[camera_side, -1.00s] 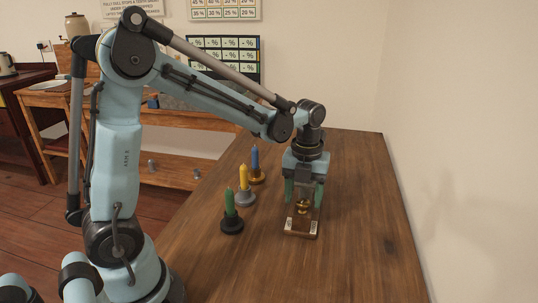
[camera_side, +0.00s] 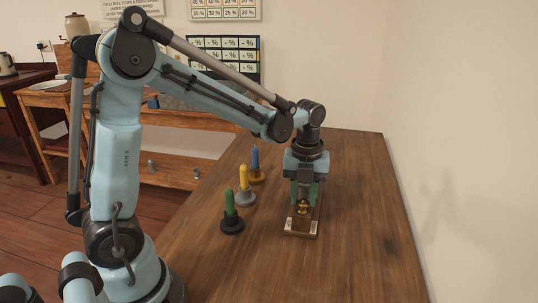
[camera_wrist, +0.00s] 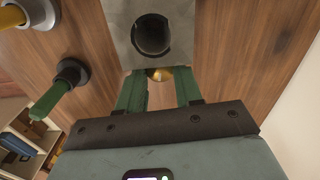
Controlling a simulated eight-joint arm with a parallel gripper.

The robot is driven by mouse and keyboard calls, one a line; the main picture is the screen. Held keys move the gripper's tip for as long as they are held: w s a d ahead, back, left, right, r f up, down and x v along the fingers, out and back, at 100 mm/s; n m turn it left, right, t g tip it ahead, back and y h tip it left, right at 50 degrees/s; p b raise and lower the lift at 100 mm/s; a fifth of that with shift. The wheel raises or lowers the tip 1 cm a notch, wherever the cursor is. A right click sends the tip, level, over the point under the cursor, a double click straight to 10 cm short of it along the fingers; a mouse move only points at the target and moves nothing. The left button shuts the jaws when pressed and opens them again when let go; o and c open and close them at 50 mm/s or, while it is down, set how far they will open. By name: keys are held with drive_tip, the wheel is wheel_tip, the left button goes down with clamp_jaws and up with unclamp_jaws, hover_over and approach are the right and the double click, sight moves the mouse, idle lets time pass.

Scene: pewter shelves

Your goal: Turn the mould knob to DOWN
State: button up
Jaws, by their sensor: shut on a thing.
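The brass mould knob (camera_side: 303,207) is low at the front of the mould, above a wooden base (camera_side: 301,233) with two small pale labels, too small to read. My gripper (camera_side: 304,203) points down with its green fingers on either side of the knob, shut on it. In the wrist view, part of the brass knob (camera_wrist: 160,74) shows between the two fingers. I cannot tell which way the knob points.
Left of the mould stand a green candle (camera_side: 230,203), a yellow candle (camera_side: 243,177) and a blue candle (camera_side: 255,158) in holders. The wooden table (camera_side: 365,220) is clear to the right, up to its edge near the wall.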

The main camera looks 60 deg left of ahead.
sight(303, 200)
drive_tip(key=o, duration=1)
drive_tip(key=shift+o, duration=0.2)
wheel_tip(303, 200, up, 12)
